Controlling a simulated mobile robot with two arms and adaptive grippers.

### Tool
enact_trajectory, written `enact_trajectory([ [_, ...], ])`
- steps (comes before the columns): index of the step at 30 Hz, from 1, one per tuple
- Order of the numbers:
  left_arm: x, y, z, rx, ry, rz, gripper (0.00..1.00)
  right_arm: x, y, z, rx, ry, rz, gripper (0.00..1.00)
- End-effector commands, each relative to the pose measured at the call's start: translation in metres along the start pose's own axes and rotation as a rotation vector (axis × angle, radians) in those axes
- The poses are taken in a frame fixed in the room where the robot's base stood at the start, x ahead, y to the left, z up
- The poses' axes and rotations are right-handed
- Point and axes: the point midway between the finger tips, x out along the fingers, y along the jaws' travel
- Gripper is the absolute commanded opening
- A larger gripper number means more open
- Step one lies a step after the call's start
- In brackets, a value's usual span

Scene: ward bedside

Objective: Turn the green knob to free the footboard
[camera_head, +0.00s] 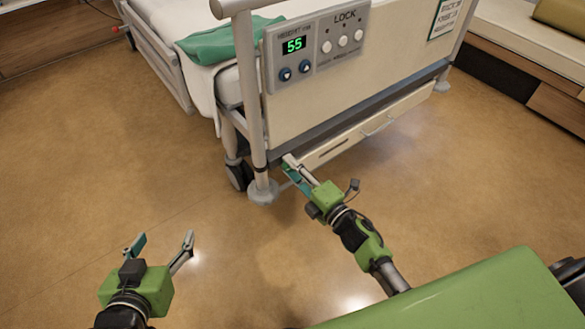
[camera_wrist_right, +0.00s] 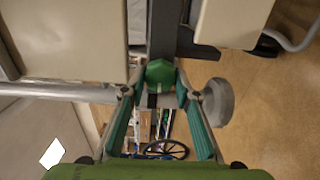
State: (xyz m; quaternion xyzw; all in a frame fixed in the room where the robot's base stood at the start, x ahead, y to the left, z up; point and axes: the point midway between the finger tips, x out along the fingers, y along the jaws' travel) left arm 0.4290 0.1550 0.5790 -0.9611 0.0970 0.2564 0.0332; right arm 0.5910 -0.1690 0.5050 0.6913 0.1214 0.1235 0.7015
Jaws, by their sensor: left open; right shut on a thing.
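The cream footboard (camera_head: 400,50) stands upright at the end of the bed. The green knob (camera_wrist_right: 160,73) shows in the right wrist view, between the fingertips of my right gripper (camera_wrist_right: 159,94). The fingers are closed around its sides. In the head view my right gripper (camera_head: 291,167) is at the lower left corner of the footboard, and its fingers hide the knob there. How far the knob is turned cannot be told. My left gripper (camera_head: 163,241) is open and empty, over bare floor to the left of the bed's end.
A control panel (camera_head: 318,42) with a display of 55 and LOCK buttons is on the footboard. A drawer (camera_head: 365,130) sits below it. A bed post (camera_head: 252,110) and a caster (camera_head: 238,172) stand beside my right gripper. The floor (camera_head: 90,160) at left is clear.

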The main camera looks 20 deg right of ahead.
Motion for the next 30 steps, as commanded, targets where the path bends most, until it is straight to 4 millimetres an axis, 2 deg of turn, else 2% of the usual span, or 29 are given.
enact_trajectory([
  [7,0.0,0.0,0.0,0.0,-0.001,0.0,0.63,-0.001,-0.002,0.0,-0.003,0.001,-0.003,0.07],
  [8,0.0,0.0,0.0,0.0,-0.001,0.0,0.63,-0.001,-0.002,0.0,-0.003,0.001,-0.003,0.31],
  [9,0.0,0.0,0.0,0.0,-0.001,0.0,0.63,-0.001,-0.002,0.0,-0.003,0.001,-0.003,0.41],
  [10,0.0,0.0,0.0,0.0,-0.001,0.0,0.63,-0.001,-0.002,0.0,-0.002,0.001,-0.003,0.44],
  [22,0.0,-0.001,-0.001,0.0,0.003,-0.001,0.63,-0.005,-0.001,0.0,-0.001,0.0,-0.002,0.44],
  [26,0.0,0.0,-0.001,0.0,0.002,-0.001,0.63,-0.022,-0.002,0.0,-0.001,0.0,-0.003,0.44],
  [30,0.0,0.0,-0.001,0.0,0.001,0.0,0.63,-0.05,-0.002,0.0,0.0,0.0,-0.005,0.44],
])
